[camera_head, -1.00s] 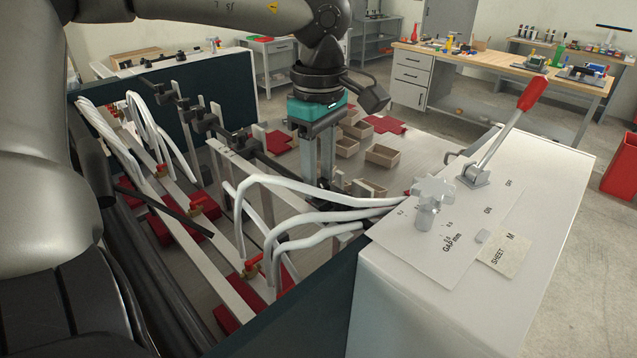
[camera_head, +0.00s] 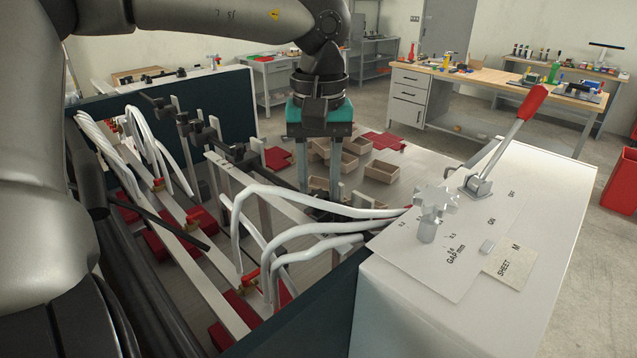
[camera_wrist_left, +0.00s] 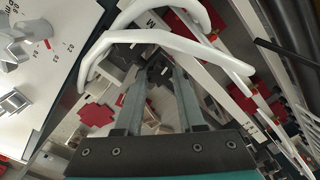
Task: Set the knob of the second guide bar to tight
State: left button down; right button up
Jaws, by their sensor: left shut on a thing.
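My left gripper (camera_head: 319,190) points straight down at the near end of a guide bar (camera_head: 262,168), behind the white hoses. In the wrist view its two fingers (camera_wrist_left: 157,82) are closed around a small dark knob (camera_wrist_left: 157,72) at their tips. The fingers and hoses hide most of the knob, and I cannot read its setting. Another guide bar (camera_head: 190,128) with dark clamps lies further left. My right gripper is not in view.
White hoses (camera_head: 300,208) arch close in front of the left gripper. A white control box (camera_head: 430,290) with a star knob (camera_head: 436,200) and a red-handled lever (camera_head: 532,102) stands at right. Small open boxes (camera_head: 382,171) lie on the bed behind the gripper.

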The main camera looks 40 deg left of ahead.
aim_at(320, 193)
pick_arm(q)
jog(key=shift+m, duration=0.9)
jog(key=c, duration=0.5)
grip_release()
notch_tip(320, 193, up, 15)
jog(key=shift+r, duration=0.15)
jog(key=shift+d, duration=0.1)
dwell(0.4)
